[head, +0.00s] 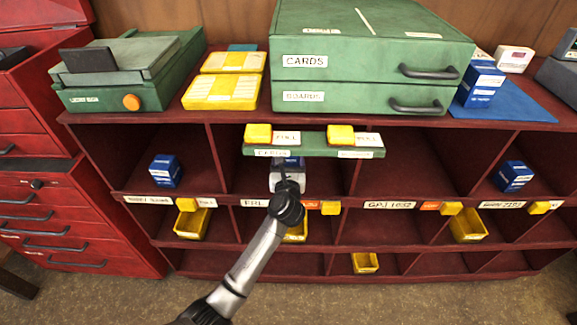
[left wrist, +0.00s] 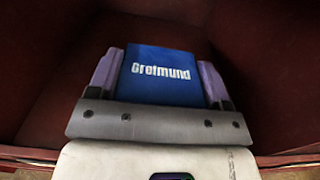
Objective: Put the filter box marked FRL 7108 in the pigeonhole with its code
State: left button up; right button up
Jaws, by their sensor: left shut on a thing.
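My left gripper (head: 288,175) reaches into the upper-row pigeonhole (head: 250,165), second from the left. It is shut on a blue filter box (head: 289,161), which is mostly hidden behind the gripper in the head view. In the left wrist view the box (left wrist: 162,75) sits between both fingers, with white lettering like "Greifmund" on its face. Its code is not visible. The label under this pigeonhole starts with "FRL" (head: 254,203); my arm hides the rest. I cannot tell whether the box touches the shelf floor. My right gripper is out of view.
A green board (head: 312,148) with yellow tabs hangs across the top of this pigeonhole. Blue boxes stand in the far left (head: 165,171) and right (head: 514,176) pigeonholes. Yellow bins (head: 467,225) sit below. Green cases (head: 370,60) stand on top. Red dividers bound the hole.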

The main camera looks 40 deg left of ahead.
pick_arm(q)
jog(key=x, duration=0.3)
jog(key=shift+w+a+b, duration=0.1)
jog(key=shift+w+b, duration=0.05)
jog(key=shift+b, duration=0.15)
jog(key=f, duration=0.1)
jog(key=f+b, duration=0.2)
jog(key=shift+w+a+f, duration=0.2)
jog(key=shift+w+a, duration=0.1)
jog(key=shift+w, duration=0.05)
jog(key=shift+s, duration=0.15)
jog(key=shift+f, duration=0.1)
jog(key=shift+f+b, duration=0.15)
jog(key=shift+b, duration=0.15)
jog(key=o, duration=1.2)
